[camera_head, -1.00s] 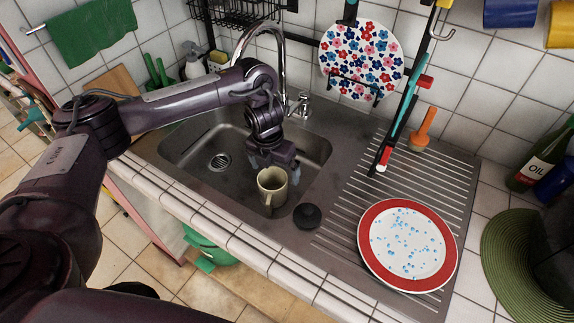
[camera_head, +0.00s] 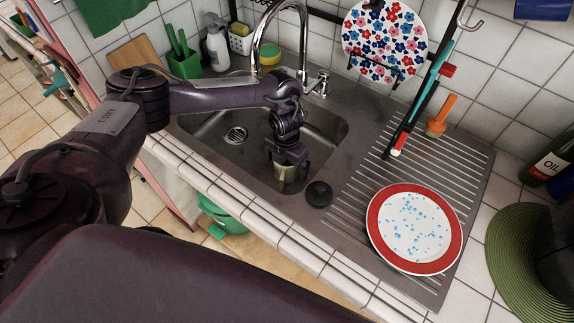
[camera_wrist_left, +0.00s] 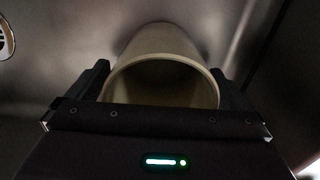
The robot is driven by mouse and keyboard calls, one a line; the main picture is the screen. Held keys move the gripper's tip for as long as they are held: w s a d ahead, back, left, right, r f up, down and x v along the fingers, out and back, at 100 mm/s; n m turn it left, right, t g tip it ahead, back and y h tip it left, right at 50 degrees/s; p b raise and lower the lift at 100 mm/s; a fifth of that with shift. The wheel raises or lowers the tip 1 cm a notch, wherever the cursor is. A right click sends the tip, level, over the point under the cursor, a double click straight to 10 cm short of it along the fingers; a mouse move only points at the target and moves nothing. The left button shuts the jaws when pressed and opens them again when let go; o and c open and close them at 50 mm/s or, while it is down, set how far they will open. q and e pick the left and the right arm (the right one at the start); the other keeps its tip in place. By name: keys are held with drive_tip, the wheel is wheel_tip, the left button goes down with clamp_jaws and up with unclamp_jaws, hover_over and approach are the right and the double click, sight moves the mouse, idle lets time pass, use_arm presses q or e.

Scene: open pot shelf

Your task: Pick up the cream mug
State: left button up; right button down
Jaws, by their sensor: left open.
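The cream mug (camera_head: 288,180) stands in the sink basin near its front right side. My left gripper (camera_head: 288,161) is directly above it and hides its upper part in the head view. In the left wrist view the mug (camera_wrist_left: 160,42) lies between the two dark fingers of the open left gripper (camera_wrist_left: 161,84), one finger on each side of its rim. I cannot tell whether either finger touches it. The handle is hidden. My right gripper is not in view.
The sink (camera_head: 225,155) has a tall faucet (camera_head: 258,42) behind it. A black stopper (camera_head: 319,194) sits on its right edge. A red-rimmed plate (camera_head: 378,232) lies on the drainboard, with a brush (camera_head: 440,117) behind. A floral plate (camera_head: 385,40) hangs on the wall.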

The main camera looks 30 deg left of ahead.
use_arm(q)
drive_tip(key=c, duration=1.3)
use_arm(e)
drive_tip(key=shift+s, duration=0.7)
use_arm(q)
drive_tip(key=shift+r+b, duration=0.7)
drive_tip(key=shift+r, duration=4.35)
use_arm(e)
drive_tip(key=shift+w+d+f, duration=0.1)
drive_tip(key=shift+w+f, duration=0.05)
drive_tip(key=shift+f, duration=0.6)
